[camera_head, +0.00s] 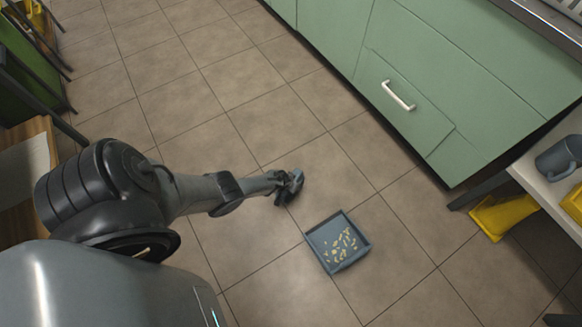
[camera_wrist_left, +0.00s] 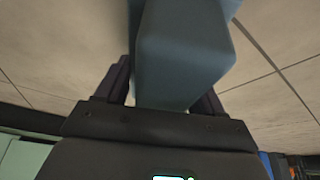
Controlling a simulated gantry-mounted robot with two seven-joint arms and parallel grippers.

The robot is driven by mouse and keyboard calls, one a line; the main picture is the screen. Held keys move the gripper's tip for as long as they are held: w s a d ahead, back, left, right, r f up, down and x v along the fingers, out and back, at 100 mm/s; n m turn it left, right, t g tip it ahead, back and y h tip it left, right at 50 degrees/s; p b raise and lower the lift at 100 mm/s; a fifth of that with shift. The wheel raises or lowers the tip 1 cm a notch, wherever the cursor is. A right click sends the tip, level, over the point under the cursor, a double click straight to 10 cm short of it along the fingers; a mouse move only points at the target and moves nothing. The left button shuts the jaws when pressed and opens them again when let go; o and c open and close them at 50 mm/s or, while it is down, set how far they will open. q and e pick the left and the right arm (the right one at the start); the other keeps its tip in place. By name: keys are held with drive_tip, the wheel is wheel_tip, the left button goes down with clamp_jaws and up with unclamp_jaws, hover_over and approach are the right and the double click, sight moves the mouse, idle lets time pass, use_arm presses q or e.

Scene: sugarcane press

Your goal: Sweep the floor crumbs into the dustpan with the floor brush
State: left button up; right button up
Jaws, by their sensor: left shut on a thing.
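A blue-grey square dustpan (camera_head: 359,257) lies on the tiled floor right of centre in the head view. Many pale crumbs (camera_head: 341,246) lie inside it. My left gripper (camera_head: 286,182) is above the floor, up and to the left of the dustpan and apart from it. It is shut on the blue-grey floor brush (camera_head: 294,187). In the left wrist view the brush (camera_wrist_left: 185,45) fills the space between the two dark fingers (camera_wrist_left: 165,85). Its bristles cannot be made out. My right gripper is not in view.
Green cabinets (camera_head: 440,75) with a white handle stand at the upper right. A bench with a grey mug (camera_head: 560,158) and yellow items (camera_head: 503,214) on the floor are at the right. Bare tiles surround the dustpan. A wooden-topped table (camera_head: 30,145) is at the left.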

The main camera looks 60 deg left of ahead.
use_arm(q)
drive_tip(key=shift+f, duration=0.15)
drive_tip(key=shift+s, duration=0.1)
drive_tip(key=shift+s+p, duration=0.3)
drive_tip(key=shift+s, duration=0.1)
drive_tip(key=shift+s+d+f+p, duration=0.15)
drive_tip(key=shift+s+p, duration=0.3)
drive_tip(key=shift+s, duration=1)
drive_tip(key=shift+s, duration=0.2)
